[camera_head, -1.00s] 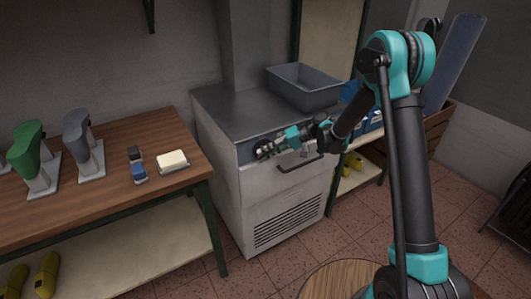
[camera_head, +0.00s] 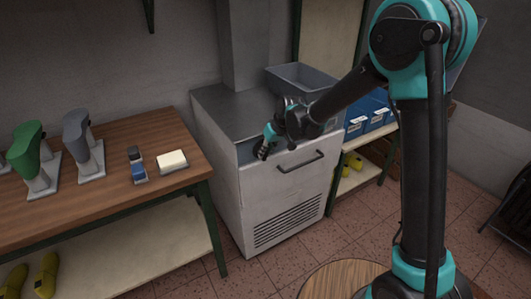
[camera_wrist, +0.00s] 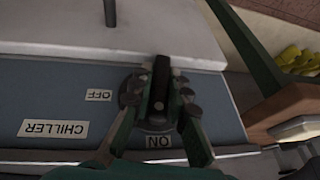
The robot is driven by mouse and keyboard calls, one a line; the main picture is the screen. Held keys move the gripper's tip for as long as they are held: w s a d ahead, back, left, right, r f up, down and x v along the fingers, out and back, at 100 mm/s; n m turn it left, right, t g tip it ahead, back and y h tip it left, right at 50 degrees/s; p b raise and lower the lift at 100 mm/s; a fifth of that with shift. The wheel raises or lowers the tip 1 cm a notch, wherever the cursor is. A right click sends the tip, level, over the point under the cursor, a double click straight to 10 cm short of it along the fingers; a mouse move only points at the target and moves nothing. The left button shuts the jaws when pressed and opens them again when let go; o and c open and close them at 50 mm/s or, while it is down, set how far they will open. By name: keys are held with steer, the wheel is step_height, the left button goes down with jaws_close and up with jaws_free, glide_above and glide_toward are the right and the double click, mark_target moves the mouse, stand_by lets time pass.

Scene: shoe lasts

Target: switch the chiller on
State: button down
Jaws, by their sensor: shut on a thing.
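The chiller (camera_head: 228,165) is a pale grey cabinet with a blue-grey control panel (camera_wrist: 60,110) near its top. My gripper (camera_head: 262,152) is at this panel; its fingers hide the knob in the head view. In the wrist view my gripper (camera_wrist: 160,105) is shut on the black knob (camera_wrist: 160,78), one finger on each side. The knob's bar runs up and down in the picture, in line with the ON label (camera_wrist: 159,142) below it. The OFF label (camera_wrist: 98,95) is to its left. The CHILLER label (camera_wrist: 54,129) is further left; the labels appear upside down.
A grey tub (camera_head: 300,85) stands on the chiller top. The door handle (camera_head: 301,162) is right of and below my gripper. A wooden table (camera_head: 110,205) with shoe lasts stands on the left. Blue bins (camera_head: 378,116) are on a shelf to the right.

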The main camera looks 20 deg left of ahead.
steer(key=shift+t+h, duration=0.5)
steer(key=shift+t, duration=0.1)
steer(key=c, duration=1.5)
jaws_free()
steer(key=shift+o, duration=0.2)
steer(key=shift+r, duration=0.1)
steer(key=v, duration=1.1)
steer(key=shift+s+r, duration=0.25)
steer(key=shift+r, duration=0.15)
